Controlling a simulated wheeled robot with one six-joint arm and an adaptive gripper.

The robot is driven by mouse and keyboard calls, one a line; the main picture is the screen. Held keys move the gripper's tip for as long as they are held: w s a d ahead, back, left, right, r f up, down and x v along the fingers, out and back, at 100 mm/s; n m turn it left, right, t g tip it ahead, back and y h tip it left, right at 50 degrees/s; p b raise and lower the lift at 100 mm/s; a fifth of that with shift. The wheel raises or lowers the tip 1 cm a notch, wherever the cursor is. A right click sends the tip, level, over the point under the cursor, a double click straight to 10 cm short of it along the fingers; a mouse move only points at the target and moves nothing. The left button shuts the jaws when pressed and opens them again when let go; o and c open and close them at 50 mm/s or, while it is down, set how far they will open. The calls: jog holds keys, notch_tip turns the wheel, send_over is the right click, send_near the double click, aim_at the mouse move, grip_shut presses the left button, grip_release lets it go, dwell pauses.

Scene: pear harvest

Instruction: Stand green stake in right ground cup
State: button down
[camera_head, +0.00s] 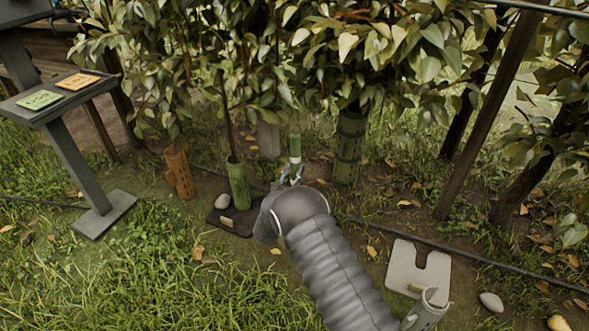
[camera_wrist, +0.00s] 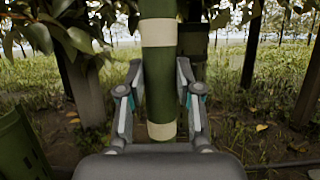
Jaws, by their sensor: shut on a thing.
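The green stake (camera_head: 295,146) is upright in my gripper (camera_head: 291,174), with pale bands on it. In the wrist view the stake (camera_wrist: 159,85) stands between the two fingers of my gripper (camera_wrist: 160,92), which are shut on it. Its top is out of that view. A pale grey cup (camera_head: 428,309) stands at the lower right beside a notched pale plate (camera_head: 409,258), far from the stake. A green cup-like tube (camera_head: 238,184) stands left of my gripper on a dark plate (camera_head: 216,216); it seems to show at the wrist view's left edge (camera_wrist: 18,150).
Leafy branches (camera_head: 380,40) hang just above the stake. A green perforated tube (camera_head: 350,145) and an orange one (camera_head: 178,172) stand at trunks. A sign stand (camera_head: 75,150) is at left. A thin dark hose (camera_head: 480,258) crosses the ground; stones (camera_head: 491,301) lie at right.

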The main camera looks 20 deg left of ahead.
jog(key=shift+f, duration=1.35)
jog(key=c, duration=0.7)
grip_release()
jog(key=shift+f, duration=0.1)
jog(key=v, duration=0.7)
jog(key=shift+s+r, duration=0.1)
jog(key=shift+r, duration=0.3)
